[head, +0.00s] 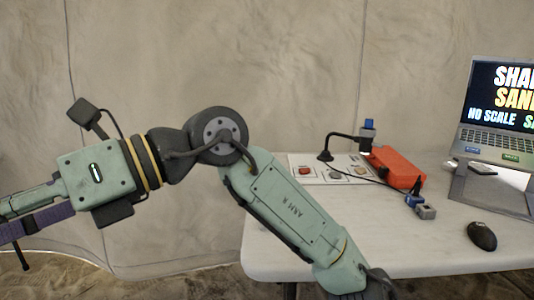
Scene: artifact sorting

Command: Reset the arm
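My own green arm spans the left and middle of the head view, in front of the white table. One end runs out of the left edge, and the other runs down to the bottom edge at the table's front. The dark round joint is near the middle of the picture. My gripper does not show, so its opening and anything in it are hidden.
A white table (450,255) holds a board with small samples (310,178), a black stand with a blue top (368,135), an orange case (402,170), a small grey-blue device (425,211), a laptop (505,105) and a black mouse (482,236). A beige fabric wall (280,60) stands behind.

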